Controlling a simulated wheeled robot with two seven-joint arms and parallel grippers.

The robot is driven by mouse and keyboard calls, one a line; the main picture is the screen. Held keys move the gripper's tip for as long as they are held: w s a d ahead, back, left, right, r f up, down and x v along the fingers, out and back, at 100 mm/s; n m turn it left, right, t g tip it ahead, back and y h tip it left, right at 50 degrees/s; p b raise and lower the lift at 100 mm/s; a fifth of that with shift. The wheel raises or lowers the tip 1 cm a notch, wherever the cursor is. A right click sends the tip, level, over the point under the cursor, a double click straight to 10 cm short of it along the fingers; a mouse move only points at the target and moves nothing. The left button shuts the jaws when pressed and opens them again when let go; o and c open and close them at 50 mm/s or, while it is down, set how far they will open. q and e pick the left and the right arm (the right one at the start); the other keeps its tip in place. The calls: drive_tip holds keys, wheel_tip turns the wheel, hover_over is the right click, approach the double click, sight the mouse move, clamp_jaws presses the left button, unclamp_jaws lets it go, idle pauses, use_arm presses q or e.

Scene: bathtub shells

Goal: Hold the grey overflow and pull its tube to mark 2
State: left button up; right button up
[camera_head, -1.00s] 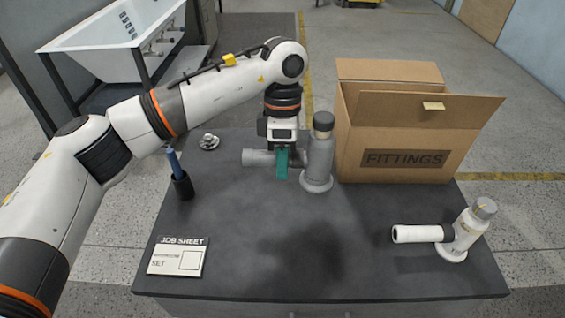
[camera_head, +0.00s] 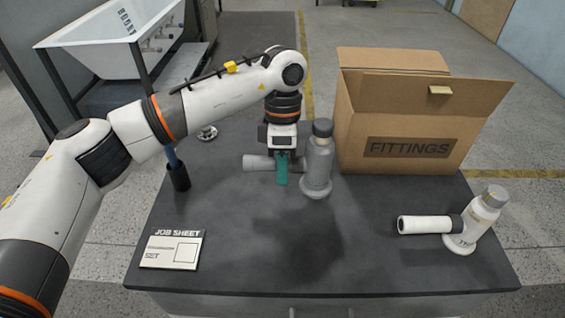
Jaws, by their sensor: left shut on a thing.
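The grey overflow (camera_head: 318,165) stands upright at the back middle of the dark table, with a darker cap on top. Its grey side tube (camera_head: 257,163) points left. My left gripper (camera_head: 283,170) comes down from above and is shut on the side tube, close to the body; a teal finger hangs in front and hides part of it. No mark on the tube can be read. A white overflow (camera_head: 472,222) with a grey cap and a white tube (camera_head: 425,225) pointing left stands at the right front. My right gripper is not in view.
A job sheet (camera_head: 172,250) lies at the front left. A dark holder (camera_head: 179,178) with a blue tool and a small metal fitting (camera_head: 207,133) are at the left. The middle front is clear.

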use_arm(q)
drive_tip(key=shift+f+b, duration=1.75)
drive_tip(key=shift+f, duration=0.75)
drive_tip(key=shift+s+a+f+b, duration=0.15)
drive_tip(key=shift+a+f+b, duration=0.05)
drive_tip(key=shift+f+b, duration=0.35)
